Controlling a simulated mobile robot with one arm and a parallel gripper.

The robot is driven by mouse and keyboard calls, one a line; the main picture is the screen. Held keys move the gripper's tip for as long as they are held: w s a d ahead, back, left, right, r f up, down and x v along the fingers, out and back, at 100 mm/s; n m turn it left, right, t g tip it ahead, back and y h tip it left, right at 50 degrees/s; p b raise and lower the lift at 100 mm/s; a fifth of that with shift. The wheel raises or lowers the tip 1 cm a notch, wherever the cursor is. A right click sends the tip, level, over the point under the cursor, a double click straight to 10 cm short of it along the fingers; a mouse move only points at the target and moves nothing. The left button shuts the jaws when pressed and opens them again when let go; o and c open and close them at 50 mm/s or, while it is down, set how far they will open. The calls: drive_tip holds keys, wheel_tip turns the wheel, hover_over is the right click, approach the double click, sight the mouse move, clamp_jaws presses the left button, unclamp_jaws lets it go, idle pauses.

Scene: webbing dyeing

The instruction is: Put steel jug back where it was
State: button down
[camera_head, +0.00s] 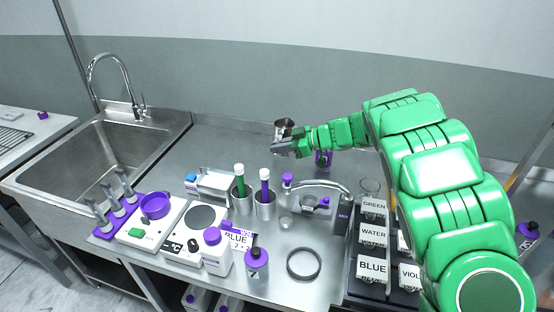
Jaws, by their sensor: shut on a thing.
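The steel jug (284,122) shows as a small metal vessel at the tip of my green arm, towards the back of the steel worktop. My gripper (284,143) is shut on it. The gripper's fingers hide part of the jug, and I cannot tell whether its base touches the worktop.
A sink (120,150) with a tap lies at the left. Two steel cups holding green and purple tubes (265,190), a hotplate (201,225), bottles and a black ring (303,264) crowd the front. Labelled containers (373,236) stand at right. The worktop's back left is clear.

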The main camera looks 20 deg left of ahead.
sight(277, 154)
drive_tip(key=shift+w+a+f, duration=0.35)
drive_tip(key=shift+w+f, duration=0.3)
drive_tip(key=shift+f, duration=0.25)
drive_tip(key=shift+w+a+f, duration=0.3)
drive_tip(key=shift+w+f, duration=0.35)
drive_tip(key=shift+f, duration=0.2)
drive_tip(key=shift+w+a+f, duration=0.35)
drive_tip(key=shift+w+f, duration=0.3)
drive_tip(key=shift+f, duration=1.8)
drive_tip(key=shift+f, duration=0.15)
drive_tip(key=c, duration=1.2)
unclamp_jaws()
drive_tip(key=shift+d+r, duration=0.25)
drive_tip(key=v, duration=1.1)
drive_tip(key=shift+d, duration=0.25)
drive_tip(key=shift+w, duration=0.1)
